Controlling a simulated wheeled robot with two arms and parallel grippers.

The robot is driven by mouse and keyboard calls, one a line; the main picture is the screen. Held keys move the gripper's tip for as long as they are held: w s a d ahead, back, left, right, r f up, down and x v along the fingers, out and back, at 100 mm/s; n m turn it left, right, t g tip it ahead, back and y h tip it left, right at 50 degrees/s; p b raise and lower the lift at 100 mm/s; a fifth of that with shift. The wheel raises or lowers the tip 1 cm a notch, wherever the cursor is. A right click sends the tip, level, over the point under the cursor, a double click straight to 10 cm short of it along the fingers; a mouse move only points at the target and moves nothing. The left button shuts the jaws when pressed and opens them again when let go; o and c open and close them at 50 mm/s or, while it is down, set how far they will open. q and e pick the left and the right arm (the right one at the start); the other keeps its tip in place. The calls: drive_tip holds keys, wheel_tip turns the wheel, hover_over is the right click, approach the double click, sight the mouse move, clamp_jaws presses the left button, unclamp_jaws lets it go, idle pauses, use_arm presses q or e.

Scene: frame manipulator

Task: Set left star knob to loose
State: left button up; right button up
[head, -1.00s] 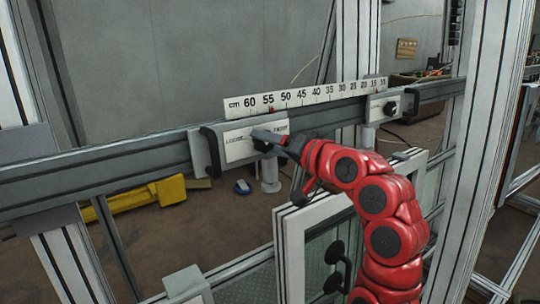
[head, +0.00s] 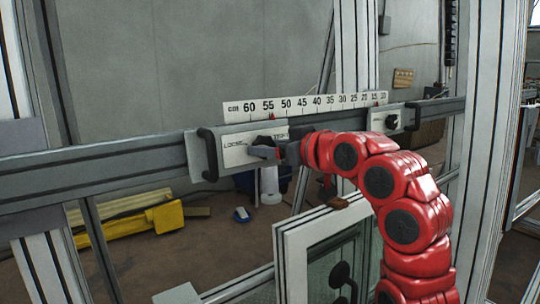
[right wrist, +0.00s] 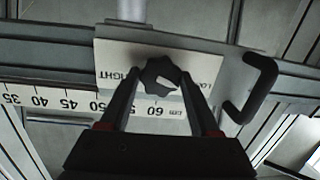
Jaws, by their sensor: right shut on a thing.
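The left star knob (head: 263,141) is dark and sits on a pale plate (head: 236,150) of the left carriage on the rail. The plate reads LOOSE to the left of the knob and TIGHT to its right, partly covered. My right gripper (head: 270,152) reaches in from the right at the knob. In the right wrist view the knob (right wrist: 160,77) is between the two fingers, which are shut on it. Which label the knob points to, I cannot tell. My left gripper is not in view.
A black handle (head: 208,153) stands at the carriage's left end. A centimetre scale (head: 305,103) runs above the rail (head: 95,170). A second carriage with a dark knob (head: 392,121) is further right. A framed glass panel (head: 325,245) is below my right arm.

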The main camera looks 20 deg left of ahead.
drive_tip(key=shift+n, duration=0.6)
drive_tip(key=o, duration=1.4)
drive_tip(key=shift+c, duration=0.2)
drive_tip(key=v, duration=1.7)
drive_tip(key=shift+s, duration=0.2)
drive_tip(key=shift+w+d, duration=0.1)
drive_tip(key=shift+d, duration=0.05)
